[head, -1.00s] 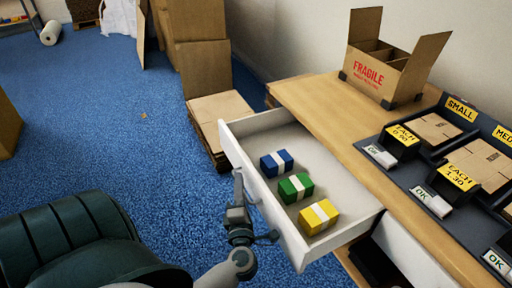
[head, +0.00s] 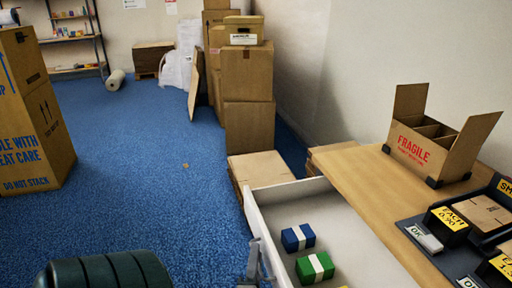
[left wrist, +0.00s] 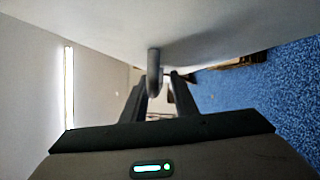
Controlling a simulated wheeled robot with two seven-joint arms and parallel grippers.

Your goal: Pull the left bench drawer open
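The left bench drawer (head: 262,225) stands pulled well out from the bench in the head view, with its near end cut off by the lower edge. Inside lie a blue pack (head: 298,237) and a green pack (head: 315,267), each with a white band. My left gripper (head: 257,262) is at the outer side of the drawer front. In the left wrist view, the fingers (left wrist: 160,88) stand apart, with the grey drawer handle (left wrist: 153,62) reaching between them and a gap showing beside it. My right gripper is not in view.
The wooden bench (head: 372,180) carries an open FRAGILE carton (head: 425,150) and a dark price-tagged tray (head: 440,262). Flat cartons (head: 260,172) lie beyond the drawer, before stacked boxes (head: 248,125). A large carton (head: 32,115) stands at left.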

